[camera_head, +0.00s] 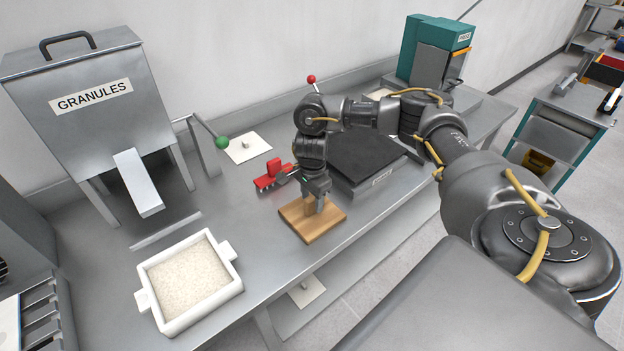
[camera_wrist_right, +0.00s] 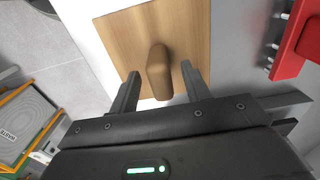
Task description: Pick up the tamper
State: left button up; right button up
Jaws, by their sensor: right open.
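The tamper (camera_head: 297,227) is a flat square wooden board with an upright rounded wooden handle, lying on the grey metal table. In the right wrist view its board (camera_wrist_right: 118,45) fills the upper middle, and its handle (camera_wrist_right: 158,75) stands between the two fingers. My right gripper (camera_head: 316,197) points down over the tamper, with its open fingers (camera_wrist_right: 160,70) on either side of the handle. In the head view the gripper partly hides the handle. My left gripper is not in view.
A red toothed tool (camera_head: 270,180) lies just beside the tamper, also seen in the wrist view (camera_wrist_right: 298,42). A white tray of granules (camera_head: 235,283) stands front left, below the granules hopper (camera_head: 90,100). A dark plate unit (camera_head: 362,160) sits behind the gripper.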

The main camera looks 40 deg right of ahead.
notch_tip(320, 180, down, 2)
jog(key=shift+d+f, duration=0.1)
jog(key=shift+f, duration=0.15)
jog(key=shift+c, duration=0.5)
grip_shut()
